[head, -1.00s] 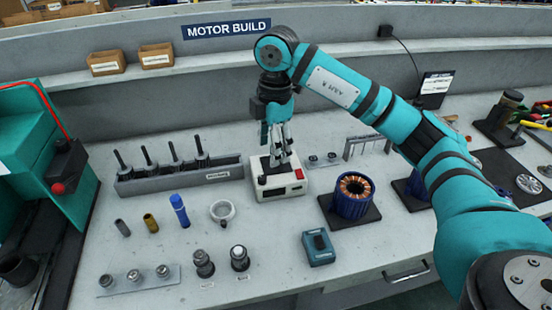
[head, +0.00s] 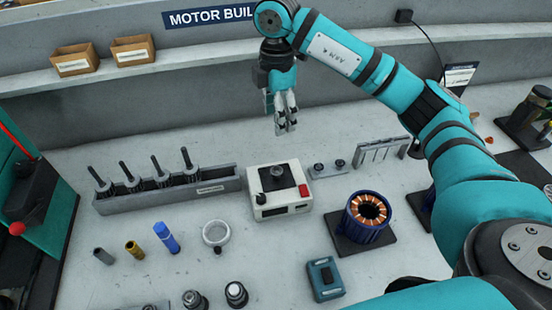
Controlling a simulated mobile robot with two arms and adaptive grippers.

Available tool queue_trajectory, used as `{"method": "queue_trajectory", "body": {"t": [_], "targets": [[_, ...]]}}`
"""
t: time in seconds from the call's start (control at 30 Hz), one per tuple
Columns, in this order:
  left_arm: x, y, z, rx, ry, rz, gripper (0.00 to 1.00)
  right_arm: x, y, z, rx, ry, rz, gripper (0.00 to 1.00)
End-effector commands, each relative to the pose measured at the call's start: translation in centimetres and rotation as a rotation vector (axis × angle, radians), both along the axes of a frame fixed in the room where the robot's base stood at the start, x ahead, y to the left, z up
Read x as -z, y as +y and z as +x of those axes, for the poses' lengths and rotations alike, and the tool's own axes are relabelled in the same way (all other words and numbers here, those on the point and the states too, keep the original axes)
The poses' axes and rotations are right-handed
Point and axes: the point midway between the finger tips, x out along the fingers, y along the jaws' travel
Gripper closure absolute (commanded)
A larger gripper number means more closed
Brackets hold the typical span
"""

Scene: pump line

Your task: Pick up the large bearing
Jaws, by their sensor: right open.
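My right gripper (head: 286,127) points down in the air above and behind the white bench device (head: 282,210) with a red button. It is open and nothing shows between its fingers. A dark round part with a short post (head: 277,173) sits on top of the device; I cannot tell if it is a bearing. Two small round metal parts (head: 319,170) stand on a strip right of the device. I cannot tell which part is the large bearing. My left gripper is not in view.
A rack of upright shafts (head: 165,187) stands left of the device. A copper-wound stator (head: 367,216) sits on a dark mat at right.

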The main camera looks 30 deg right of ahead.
Motion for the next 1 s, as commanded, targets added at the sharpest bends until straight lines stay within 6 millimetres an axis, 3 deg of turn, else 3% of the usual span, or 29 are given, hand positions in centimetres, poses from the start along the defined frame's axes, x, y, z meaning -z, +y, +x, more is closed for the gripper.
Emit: {"method": "queue_trajectory", "body": {"t": [0.17, 0.47, 0.6, 0.8, 1.0], "targets": [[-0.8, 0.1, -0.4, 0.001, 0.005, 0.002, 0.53, 2.3, 0.0, -0.2, -0.001, 0.006, -0.002, 0.41], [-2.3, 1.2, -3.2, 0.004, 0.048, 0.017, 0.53, 8.8, 0.0, -0.2, 0.001, 0.006, -0.002, 0.41], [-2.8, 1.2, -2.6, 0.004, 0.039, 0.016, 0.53, 11.0, 0.0, -0.2, 0.000, 0.004, -0.001, 0.41], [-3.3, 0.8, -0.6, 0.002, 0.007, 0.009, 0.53, 12.3, 0.1, -0.2, -0.001, 0.002, -0.001, 0.41], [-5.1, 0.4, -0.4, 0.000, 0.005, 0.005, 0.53, 14.8, 0.0, -0.2, 0.000, 0.005, -0.002, 0.41]]}}
